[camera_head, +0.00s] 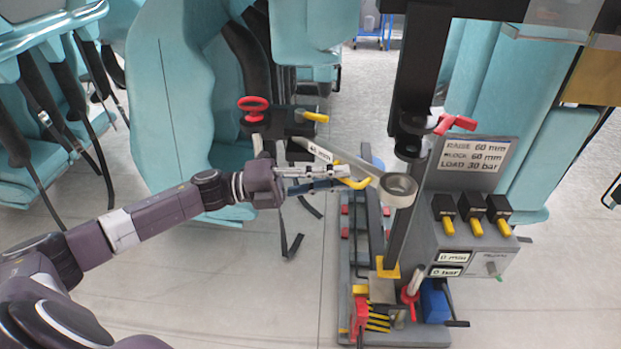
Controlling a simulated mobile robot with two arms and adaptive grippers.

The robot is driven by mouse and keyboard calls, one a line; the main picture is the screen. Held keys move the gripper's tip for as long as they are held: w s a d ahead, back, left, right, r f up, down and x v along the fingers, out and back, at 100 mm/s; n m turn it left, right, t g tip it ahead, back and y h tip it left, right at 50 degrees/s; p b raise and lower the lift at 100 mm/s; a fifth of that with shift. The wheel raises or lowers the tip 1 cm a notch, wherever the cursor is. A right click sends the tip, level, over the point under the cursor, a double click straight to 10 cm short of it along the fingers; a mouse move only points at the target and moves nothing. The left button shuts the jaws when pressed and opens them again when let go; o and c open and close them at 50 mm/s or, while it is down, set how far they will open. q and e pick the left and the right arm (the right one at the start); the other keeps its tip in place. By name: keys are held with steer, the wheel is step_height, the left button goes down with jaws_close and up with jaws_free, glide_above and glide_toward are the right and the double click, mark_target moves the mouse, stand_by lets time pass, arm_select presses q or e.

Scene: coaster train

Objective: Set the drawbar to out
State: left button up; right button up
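The drawbar is most likely the grey bar (372,178) that runs from the dark mount at the back to a round ring (398,185) at its right end. A small white label (320,152) sits along it. A yellow bent handle (355,174) is at the bar. My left gripper (343,177) reaches in from the left, with its fingertips at this handle. The fingers lie one above the other and overlap the bar and handle in the picture, so I cannot tell whether they touch or grip. My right gripper is not in view.
A grey control box (468,243) with several yellow-tipped levers and a printed panel (473,163) stands at right. A dark post (425,65) rises beside it. A red handwheel (253,105) is at the back. Teal seats (183,90) stand behind.

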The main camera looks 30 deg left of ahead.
arm_select(q)
steer(key=v, duration=1.1)
